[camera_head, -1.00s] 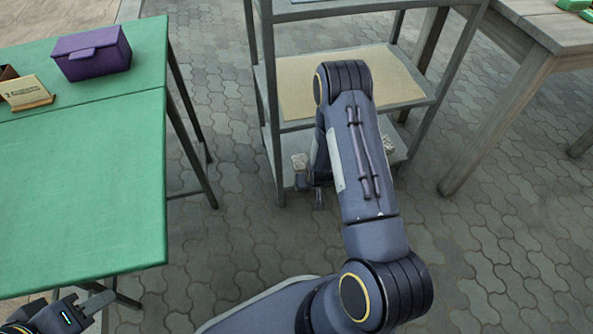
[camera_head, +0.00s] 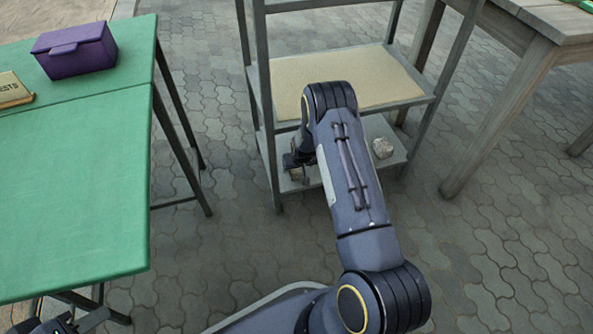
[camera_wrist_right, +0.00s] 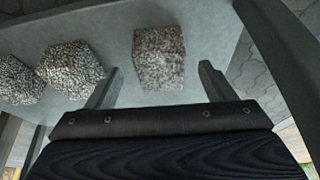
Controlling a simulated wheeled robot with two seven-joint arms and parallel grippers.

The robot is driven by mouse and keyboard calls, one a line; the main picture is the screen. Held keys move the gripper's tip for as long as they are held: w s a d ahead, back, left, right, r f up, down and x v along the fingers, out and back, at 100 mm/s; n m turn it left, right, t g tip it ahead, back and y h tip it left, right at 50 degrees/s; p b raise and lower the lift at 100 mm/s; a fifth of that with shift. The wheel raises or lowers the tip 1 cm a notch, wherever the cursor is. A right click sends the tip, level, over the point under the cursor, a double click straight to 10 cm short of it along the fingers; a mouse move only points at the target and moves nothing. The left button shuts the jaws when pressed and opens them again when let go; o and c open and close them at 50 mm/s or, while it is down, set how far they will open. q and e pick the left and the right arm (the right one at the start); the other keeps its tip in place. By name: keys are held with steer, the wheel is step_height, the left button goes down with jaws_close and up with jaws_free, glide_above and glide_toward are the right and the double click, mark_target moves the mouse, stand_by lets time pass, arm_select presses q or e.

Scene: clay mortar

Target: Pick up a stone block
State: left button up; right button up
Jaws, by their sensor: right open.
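Three rough grey stone blocks lie on the low shelf in the right wrist view. One stone block (camera_wrist_right: 159,55) is ahead of my right gripper (camera_wrist_right: 161,72), lined up with the gap between its fingers. The gripper is open and not closed on it. The other two blocks (camera_wrist_right: 70,69) (camera_wrist_right: 17,82) lie to the left. In the head view my right gripper (camera_head: 296,168) is at the lower shelf's left side, over a partly hidden block (camera_head: 297,175). Another block (camera_head: 382,148) sits at the right. Only a bit of my left gripper (camera_head: 62,322) shows at the bottom left.
The grey shelf rack (camera_head: 428,115) has a tan middle board (camera_head: 375,75) above the lower shelf, and uprights beside my right gripper. A green table (camera_head: 75,200) with a purple box (camera_head: 75,50) stands left. A wooden table (camera_head: 550,25) stands right.

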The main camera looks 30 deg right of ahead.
steer(key=b+x, duration=0.1)
steer(key=x, duration=0.3)
steer(key=shift+f+b, duration=0.15)
steer(key=shift+b, duration=0.2)
steer(key=c, duration=1.4)
